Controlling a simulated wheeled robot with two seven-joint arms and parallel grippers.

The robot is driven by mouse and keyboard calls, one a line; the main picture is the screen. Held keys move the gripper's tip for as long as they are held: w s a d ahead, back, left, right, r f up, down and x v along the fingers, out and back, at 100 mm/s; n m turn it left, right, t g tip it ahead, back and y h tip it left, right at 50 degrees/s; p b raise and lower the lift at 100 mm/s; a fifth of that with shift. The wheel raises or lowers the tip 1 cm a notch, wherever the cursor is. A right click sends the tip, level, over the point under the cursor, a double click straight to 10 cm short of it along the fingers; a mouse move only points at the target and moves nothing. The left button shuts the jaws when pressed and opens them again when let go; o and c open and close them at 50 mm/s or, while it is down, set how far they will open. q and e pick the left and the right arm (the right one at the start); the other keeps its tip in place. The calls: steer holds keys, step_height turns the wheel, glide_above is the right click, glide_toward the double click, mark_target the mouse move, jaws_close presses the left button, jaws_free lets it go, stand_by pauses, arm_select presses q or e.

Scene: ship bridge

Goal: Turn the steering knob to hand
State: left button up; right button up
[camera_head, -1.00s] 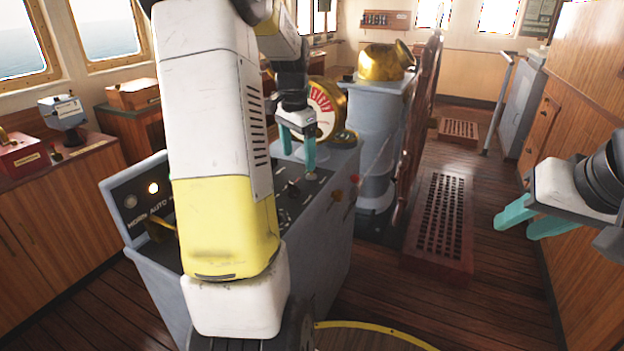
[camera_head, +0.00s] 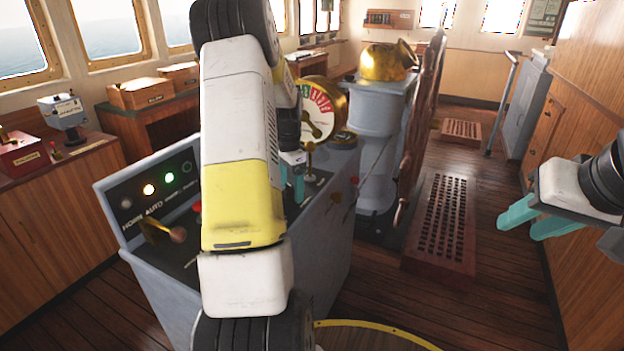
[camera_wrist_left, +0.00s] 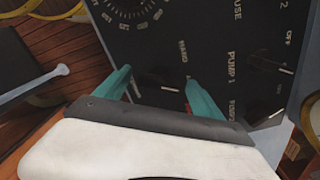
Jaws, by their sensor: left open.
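The grey console (camera_head: 325,235) with a black top stands in front of me, partly hidden by my left arm. In the left wrist view, its black panel (camera_wrist_left: 215,60) carries white lettering, including HAND, PUMP 1 and OFF. A short white pointer mark (camera_wrist_left: 170,89), apparently on the dark steering knob, lies between the fingers near the word HAND; the knob's outline is hard to make out. My left gripper (camera_head: 293,186) is open, its teal fingers pointing down at the console top. It also shows in the left wrist view (camera_wrist_left: 160,88). Contact cannot be told. My right gripper (camera_head: 535,220) is open and empty, away from the console.
A brass telegraph dial (camera_head: 322,108) stands just behind the left gripper. A lever with a brown knob (camera_head: 178,235) rises at the console's left. Other pointer marks (camera_wrist_left: 285,71) lie right of the fingers. A wheel (camera_head: 415,130) and pedestal (camera_head: 375,150) stand behind.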

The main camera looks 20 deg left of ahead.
arm_select(q)
steer(key=c, duration=1.4)
steer(key=shift+o, duration=0.2)
steer(key=shift+n, duration=0.5)
steer(key=n, duration=0.4)
steer(key=shift+d+n, duration=0.1)
steer(key=shift+n, duration=0.3)
steer(key=n, duration=0.6)
steer(key=shift+d, duration=0.1)
steer(key=o, duration=1.4)
steer(key=shift+c, duration=0.2)
